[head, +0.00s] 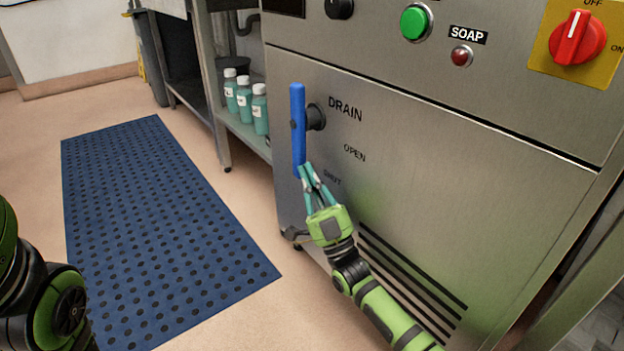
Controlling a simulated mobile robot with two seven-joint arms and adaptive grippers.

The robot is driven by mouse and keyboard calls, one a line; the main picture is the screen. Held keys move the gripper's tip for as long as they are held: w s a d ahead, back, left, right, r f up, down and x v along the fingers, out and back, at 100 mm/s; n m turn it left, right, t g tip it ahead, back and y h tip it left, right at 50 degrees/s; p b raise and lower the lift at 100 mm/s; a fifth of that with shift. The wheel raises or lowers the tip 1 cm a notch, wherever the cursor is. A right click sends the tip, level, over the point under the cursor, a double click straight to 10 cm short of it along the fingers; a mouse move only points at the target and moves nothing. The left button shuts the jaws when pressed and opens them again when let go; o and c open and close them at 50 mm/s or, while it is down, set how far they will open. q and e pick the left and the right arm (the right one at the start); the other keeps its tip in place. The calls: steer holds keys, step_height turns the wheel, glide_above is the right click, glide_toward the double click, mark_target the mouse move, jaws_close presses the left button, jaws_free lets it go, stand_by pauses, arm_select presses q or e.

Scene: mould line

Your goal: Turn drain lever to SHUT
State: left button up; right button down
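The blue drain lever (298,124) is on the front of the steel machine, mounted on a dark round hub (316,117) beside the word DRAIN. It stands close to vertical, with its long end down. The OPEN label (354,153) and the SHUT label (332,177) are to the right of its lower part. My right gripper (306,167) reaches up from below, with its teal fingertips at the lever's lower end. The fingertips are close together and overlap the lever there; whether they grip it is unclear. My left gripper is out of view.
The panel above has a green button (414,22), a red SOAP light (461,56) and a red rotary switch (577,38). Several teal bottles (244,99) stand on a shelf to the left. A blue perforated mat (160,225) lies on open floor.

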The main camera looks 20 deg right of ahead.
steer(key=shift+w, duration=0.25)
stand_by(0.3)
